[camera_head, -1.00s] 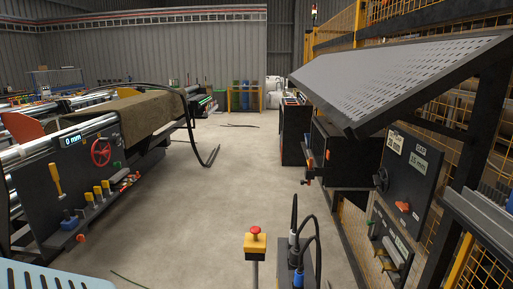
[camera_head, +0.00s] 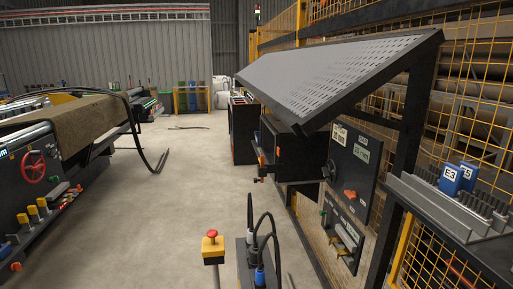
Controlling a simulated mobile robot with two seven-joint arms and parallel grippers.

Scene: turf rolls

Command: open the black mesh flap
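No thing that is plainly a black mesh flap stands out. The closest match is a grey perforated panel (camera_head: 345,72) in a dark frame. It hangs tilted outward at the upper right, its lower edge towards the aisle, above a dark board with labels and a hand knob (camera_head: 357,172). I cannot tell whether this panel is the flap. Neither of my grippers shows in the head view.
A yellow mesh fence (camera_head: 470,120) runs along the right side. A shelf (camera_head: 455,222) with blue blocks (camera_head: 458,178) juts in at the right. A machine with a turf roll (camera_head: 75,125) stands at the left.

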